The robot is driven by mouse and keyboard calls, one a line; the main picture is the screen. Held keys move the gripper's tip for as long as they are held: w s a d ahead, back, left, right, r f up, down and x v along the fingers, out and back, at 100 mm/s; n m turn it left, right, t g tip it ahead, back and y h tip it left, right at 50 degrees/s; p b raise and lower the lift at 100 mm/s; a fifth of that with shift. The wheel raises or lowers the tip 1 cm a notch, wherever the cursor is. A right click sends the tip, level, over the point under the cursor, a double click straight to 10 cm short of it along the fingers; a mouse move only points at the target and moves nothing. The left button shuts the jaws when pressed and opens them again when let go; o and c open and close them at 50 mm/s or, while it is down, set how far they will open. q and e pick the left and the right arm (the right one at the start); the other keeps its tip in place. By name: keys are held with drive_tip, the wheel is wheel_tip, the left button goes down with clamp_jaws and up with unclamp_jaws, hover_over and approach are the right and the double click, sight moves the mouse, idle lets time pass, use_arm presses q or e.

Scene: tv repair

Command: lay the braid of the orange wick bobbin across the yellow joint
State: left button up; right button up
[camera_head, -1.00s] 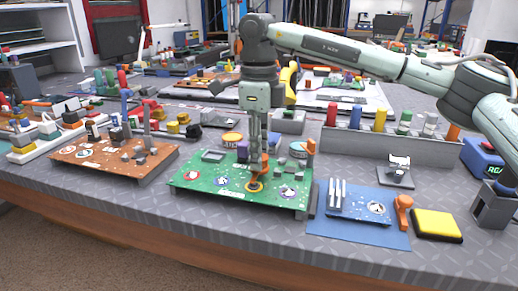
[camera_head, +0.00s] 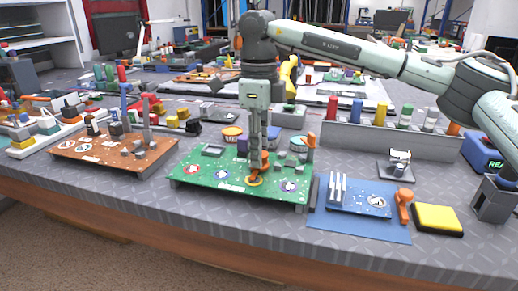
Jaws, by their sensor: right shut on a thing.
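The green circuit board (camera_head: 215,184) lies near the front of the bench. It carries several coloured rings, among them the yellow joint (camera_head: 254,181) near its front middle. My right gripper (camera_head: 257,172) comes down from above, almost upright, with its fingers just over the yellow joint. It is shut on the orange wick bobbin (camera_head: 264,159), which is partly hidden by the fingers. The bobbin's lower end is at or just above the ring; I cannot tell if it touches. The braid is too small to make out. My left gripper is not in view.
A blue mat (camera_head: 345,231) with a blue board and a yellow sponge (camera_head: 438,218) lie to the right. A brown board (camera_head: 70,155) lies left. A grey rack (camera_head: 340,137) stands behind.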

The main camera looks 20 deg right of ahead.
drive_tip(key=shift+f, duration=0.35)
drive_tip(key=o, duration=1.1)
drive_tip(key=shift+o, duration=0.2)
wheel_tip(320, 180, up, 12)
